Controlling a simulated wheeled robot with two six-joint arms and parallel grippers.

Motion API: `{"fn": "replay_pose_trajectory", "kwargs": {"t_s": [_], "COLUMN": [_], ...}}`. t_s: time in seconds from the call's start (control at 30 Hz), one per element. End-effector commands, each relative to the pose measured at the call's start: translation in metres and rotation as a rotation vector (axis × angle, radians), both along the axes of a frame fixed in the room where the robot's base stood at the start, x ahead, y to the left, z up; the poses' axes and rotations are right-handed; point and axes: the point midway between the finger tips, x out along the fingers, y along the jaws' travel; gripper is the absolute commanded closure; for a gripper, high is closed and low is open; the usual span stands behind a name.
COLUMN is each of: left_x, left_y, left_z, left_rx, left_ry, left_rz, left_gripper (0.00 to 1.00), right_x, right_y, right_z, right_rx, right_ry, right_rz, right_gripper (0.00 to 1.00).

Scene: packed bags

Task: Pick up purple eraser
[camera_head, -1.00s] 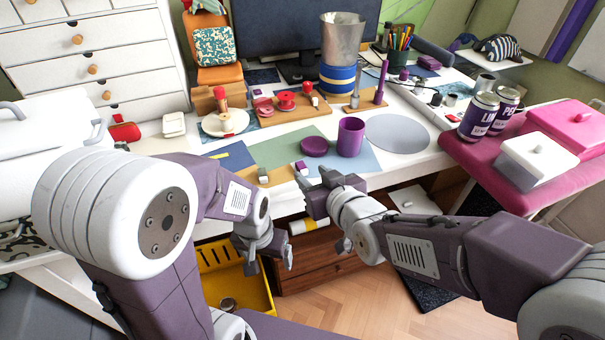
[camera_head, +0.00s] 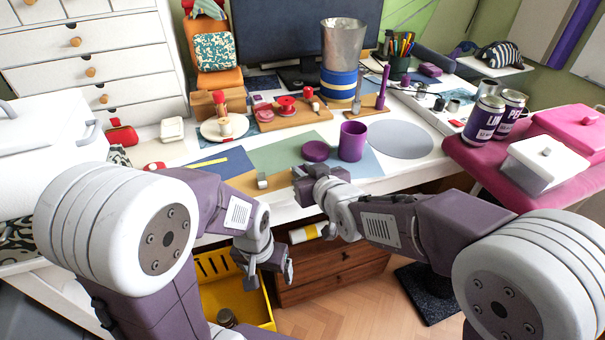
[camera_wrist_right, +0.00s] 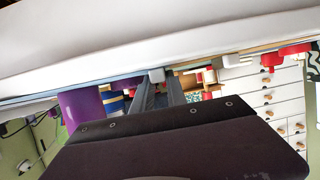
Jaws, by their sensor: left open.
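The purple eraser is not clearly visible now. A small purple-and-white block seen earlier at the desk's front edge is hidden where my right gripper (camera_head: 304,174) now is. That gripper reaches over the front edge, near the round purple lid (camera_head: 315,151) and purple cup (camera_head: 352,141). In the right wrist view its two dark fingers (camera_wrist_right: 160,94) stand apart with a gap between them. A small whitish block (camera_wrist_right: 156,75) shows by the fingertips; I cannot tell what it is. My left gripper (camera_head: 272,268) is open and empty, below the desk edge over the yellow drawer.
A small grey-topped block (camera_head: 262,181) lies left of the right gripper. A grey disc (camera_head: 400,139) lies right of the cup. A wooden board (camera_head: 292,113) with red items is farther back. The yellow drawer (camera_head: 238,302) stands below the desk.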

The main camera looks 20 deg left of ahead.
Motion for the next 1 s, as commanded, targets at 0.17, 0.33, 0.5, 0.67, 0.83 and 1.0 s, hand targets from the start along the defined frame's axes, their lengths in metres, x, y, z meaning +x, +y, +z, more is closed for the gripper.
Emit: {"fn": "replay_pose_trajectory", "kwargs": {"t_s": [0.17,0.33,0.5,0.67,0.83,1.0], "left_x": [0.0,0.0,0.0,0.0,0.0,0.0], "left_y": [0.0,0.0,0.0,0.0,0.0,0.0], "left_z": [0.0,0.002,0.017,0.029,0.064,0.097], "left_rx": [0.0,0.0,0.0,0.0,0.0,0.0], "left_ry": [0.0,0.0,0.0,0.0,0.0,0.0], "left_rz": [0.0,0.0,0.0,0.0,0.0,0.0], "left_gripper": [0.16,0.16,0.16,0.16,0.16,0.16], "right_x": [0.0,0.0,0.0,0.009,0.031,0.052], "right_y": [0.0,0.0,0.0,-0.013,-0.048,-0.078], "right_z": [0.0,0.003,0.027,0.053,0.084,0.104], "right_rx": [0.0,0.001,0.001,0.001,-0.002,-0.001], "right_ry": [0.0,-0.001,-0.002,-0.003,0.001,0.002], "right_rz": [0.0,0.0,0.0,-0.004,-0.009,-0.007], "right_gripper": [1.0,1.0,1.0,1.0,1.0,1.0]}}
